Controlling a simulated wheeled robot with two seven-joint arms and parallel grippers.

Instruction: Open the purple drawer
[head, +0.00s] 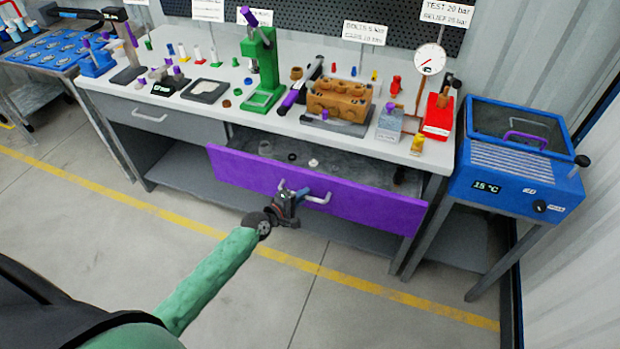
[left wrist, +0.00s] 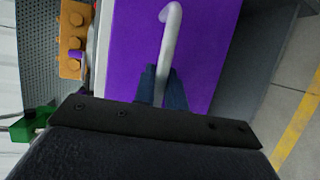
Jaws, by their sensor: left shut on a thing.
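The purple drawer (head: 355,206) is under the right part of the workbench and stands pulled out, with its grey inside and a few small parts showing. Its light bar handle (head: 319,199) is on the front. My left gripper (head: 290,197) is at the left part of this handle, shut on it. In the left wrist view the two dark fingers (left wrist: 161,88) lie on either side of the handle (left wrist: 170,45), with the purple front (left wrist: 205,50) behind. My right gripper does not show.
The bench top (head: 225,110) carries a green press (head: 262,75), an orange pump block (head: 338,98) and several small parts. A grey drawer (head: 160,118) at left is shut. A blue cooler box (head: 515,165) stands at right. The floor before the bench is clear.

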